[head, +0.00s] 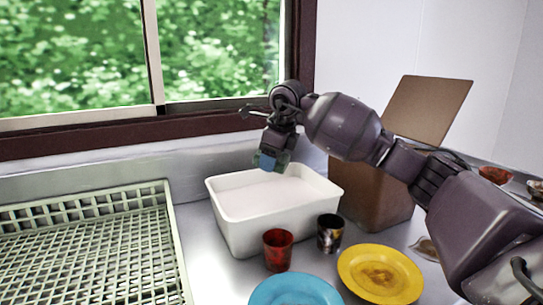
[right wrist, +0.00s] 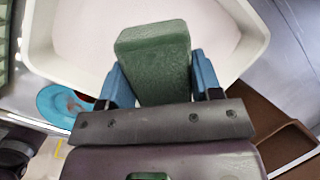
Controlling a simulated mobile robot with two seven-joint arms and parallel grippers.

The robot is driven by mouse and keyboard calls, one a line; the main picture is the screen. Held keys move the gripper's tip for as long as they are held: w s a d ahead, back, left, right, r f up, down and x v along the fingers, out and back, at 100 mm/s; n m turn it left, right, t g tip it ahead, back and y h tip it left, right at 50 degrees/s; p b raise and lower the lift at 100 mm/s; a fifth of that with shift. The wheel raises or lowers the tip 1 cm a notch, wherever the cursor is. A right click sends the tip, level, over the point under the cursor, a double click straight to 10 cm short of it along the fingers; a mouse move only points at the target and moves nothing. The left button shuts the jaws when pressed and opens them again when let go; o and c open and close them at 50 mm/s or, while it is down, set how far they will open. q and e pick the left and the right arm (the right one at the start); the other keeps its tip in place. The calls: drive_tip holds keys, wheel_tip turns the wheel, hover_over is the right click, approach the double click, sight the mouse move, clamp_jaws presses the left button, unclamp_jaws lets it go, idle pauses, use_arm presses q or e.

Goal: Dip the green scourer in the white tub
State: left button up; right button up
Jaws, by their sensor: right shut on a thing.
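The green scourer (right wrist: 153,60) is a dark green block held between the blue fingers of my right gripper (head: 270,160), which is shut on it. In the head view the fingers mostly hide the scourer. The white tub (head: 245,232) is an open rectangular basin with a pale, whitish content or floor inside. The gripper and scourer are over the back part of the tub, around rim height or a little above; I cannot tell whether the scourer touches anything inside. The tub's rim also shows in the right wrist view (right wrist: 66,78). My left gripper is not in view.
A pale dish rack (head: 85,240) stands left of the tub. A red cup (head: 278,250) and a dark patterned cup (head: 330,234) stand before it, with a blue plate (head: 295,291) and a yellow plate (head: 381,274). A brown open-lidded bin (head: 370,198) stands right; a window is behind.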

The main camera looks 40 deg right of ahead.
wheel_tip(320, 180, down, 2)
drive_tip(key=shift+f+b, duration=0.2)
drive_tip(key=shift+b, duration=0.1)
drive_tip(key=shift+f+b, duration=0.85)
drive_tip(key=shift+f, duration=3.5)
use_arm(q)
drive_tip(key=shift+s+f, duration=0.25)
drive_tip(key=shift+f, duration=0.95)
use_arm(e)
drive_tip(key=shift+f, duration=0.4)
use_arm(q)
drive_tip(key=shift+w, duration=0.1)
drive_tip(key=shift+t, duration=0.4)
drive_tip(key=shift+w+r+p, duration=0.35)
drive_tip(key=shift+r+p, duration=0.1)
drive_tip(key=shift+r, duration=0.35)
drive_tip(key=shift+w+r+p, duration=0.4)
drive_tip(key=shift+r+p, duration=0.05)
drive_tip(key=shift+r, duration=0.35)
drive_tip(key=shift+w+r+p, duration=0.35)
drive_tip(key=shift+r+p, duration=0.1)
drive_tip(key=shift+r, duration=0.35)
use_arm(e)
drive_tip(key=shift+r, duration=5.55)
